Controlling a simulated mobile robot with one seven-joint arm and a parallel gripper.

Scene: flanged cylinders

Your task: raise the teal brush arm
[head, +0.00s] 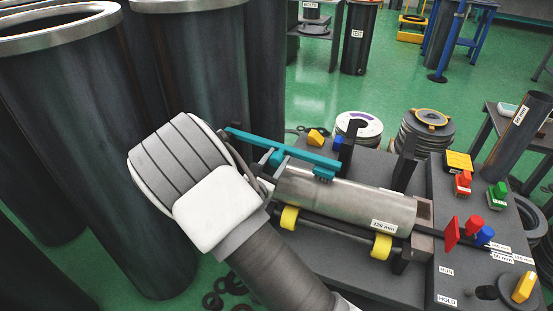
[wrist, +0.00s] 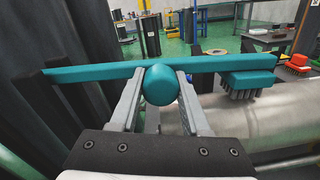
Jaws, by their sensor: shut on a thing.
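The teal brush arm (head: 285,148) lies nearly level above a grey metal cylinder (head: 345,200) in the head view. Its brush block (wrist: 250,82) hangs over the cylinder's top in the wrist view; whether the bristles touch it I cannot tell. The arm bar (wrist: 95,72) runs across the wrist view, with its left end by a dark post. My gripper (wrist: 162,85) is shut on the round teal knob of the brush arm, one finger on each side. In the head view my wrist hides the fingers.
The cylinder lies on yellow rollers (head: 382,246) on a dark bench. Red, green and blue controls (head: 463,183) stand at the right. Tall dark flanged cylinders (head: 195,80) stand close on the left. A dark upright bracket (head: 405,162) rises behind the cylinder.

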